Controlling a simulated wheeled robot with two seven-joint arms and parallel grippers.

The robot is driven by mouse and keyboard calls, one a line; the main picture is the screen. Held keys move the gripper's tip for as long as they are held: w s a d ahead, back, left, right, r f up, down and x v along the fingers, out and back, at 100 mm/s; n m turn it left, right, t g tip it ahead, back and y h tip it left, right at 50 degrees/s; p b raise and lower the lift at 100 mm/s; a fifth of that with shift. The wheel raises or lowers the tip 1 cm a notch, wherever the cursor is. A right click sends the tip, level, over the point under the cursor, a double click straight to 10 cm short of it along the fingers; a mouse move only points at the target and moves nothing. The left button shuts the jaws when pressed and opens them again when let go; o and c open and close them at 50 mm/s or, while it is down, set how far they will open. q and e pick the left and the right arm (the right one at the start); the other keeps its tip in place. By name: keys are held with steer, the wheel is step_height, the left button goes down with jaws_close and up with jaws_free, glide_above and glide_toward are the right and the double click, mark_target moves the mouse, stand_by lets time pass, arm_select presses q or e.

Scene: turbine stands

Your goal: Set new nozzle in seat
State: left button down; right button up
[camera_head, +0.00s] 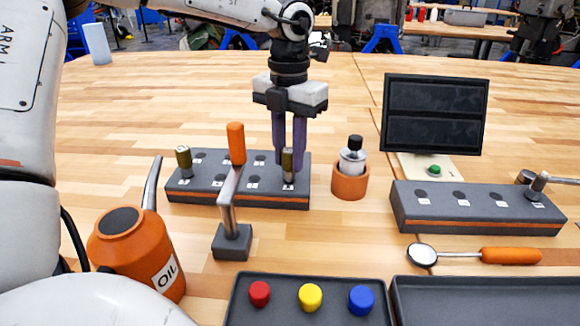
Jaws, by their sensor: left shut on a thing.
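My left gripper (289,152) comes down from above with its purple fingers closed on a brass-olive nozzle (288,168). The nozzle is upright at the front right of a long grey rack (238,200) with several dark holes and white labels. I cannot tell whether its lower end sits in a hole or just above one. A similar nozzle (184,162) stands upright at the rack's left end. My right gripper is not in view. Which hole is the seat is not clear.
An orange-handled tool (236,145) stands in front of the rack. An orange oil can (135,250) is front left. A bottle in an orange cup (350,185), a dark screen (434,115) and another grey block (470,215) are right. A mirror (422,255) and cap tray (240,312) lie in front.

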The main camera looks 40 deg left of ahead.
arm_select(q)
steer(key=shift+r, duration=0.3)
steer(key=shift+r+p, duration=1.7)
steer(key=shift+r, duration=0.7)
